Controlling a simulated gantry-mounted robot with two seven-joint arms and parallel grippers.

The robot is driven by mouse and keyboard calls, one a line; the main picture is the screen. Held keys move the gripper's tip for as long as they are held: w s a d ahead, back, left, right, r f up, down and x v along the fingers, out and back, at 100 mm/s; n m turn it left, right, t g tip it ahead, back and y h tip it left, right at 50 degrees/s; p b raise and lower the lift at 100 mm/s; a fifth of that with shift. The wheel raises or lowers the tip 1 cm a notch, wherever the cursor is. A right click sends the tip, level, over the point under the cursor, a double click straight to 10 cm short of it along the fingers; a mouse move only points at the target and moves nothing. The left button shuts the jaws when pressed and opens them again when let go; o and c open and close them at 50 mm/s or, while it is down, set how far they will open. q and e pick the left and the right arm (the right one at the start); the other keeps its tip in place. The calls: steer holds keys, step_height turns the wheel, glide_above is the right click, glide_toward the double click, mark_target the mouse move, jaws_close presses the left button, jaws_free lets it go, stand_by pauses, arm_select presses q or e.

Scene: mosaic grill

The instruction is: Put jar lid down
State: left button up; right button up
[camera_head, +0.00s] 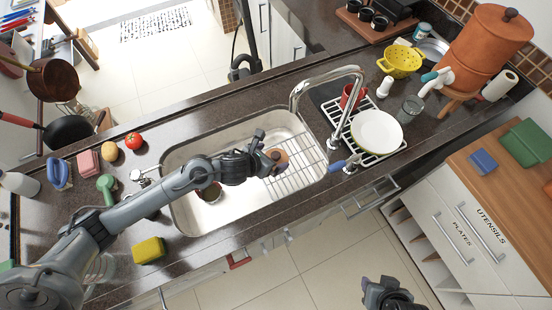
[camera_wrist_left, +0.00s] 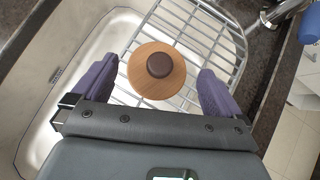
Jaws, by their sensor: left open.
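The jar lid is a round wooden disc with a dark brown knob, seen in the head view (camera_head: 278,161) and in the left wrist view (camera_wrist_left: 170,87). It appears flat, knob up, over the wire rack (camera_head: 300,178) in the sink (camera_head: 178,207). My left gripper (camera_head: 268,152) is open over the sink. In the left wrist view the lid shows between its two purple fingers, with a gap on each side. Whether the lid touches the rack is hard to tell. My right gripper (camera_head: 385,292) is at the bottom edge of the head view, away from the counter; its jaws are unclear.
A white plate (camera_head: 377,131) stands on a drying rack right of the sink, beside the faucet (camera_head: 333,108). A dark reddish bowl (camera_head: 210,192) is in the sink's left part. A yellow sponge (camera_head: 149,250) and a tomato (camera_head: 134,141) lie on the counter to the left.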

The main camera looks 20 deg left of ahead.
mark_target(275, 155)
arm_select(q)
steer(key=shift+x, duration=2.75)
steer(key=shift+r, duration=0.1)
steer(key=c, duration=0.9)
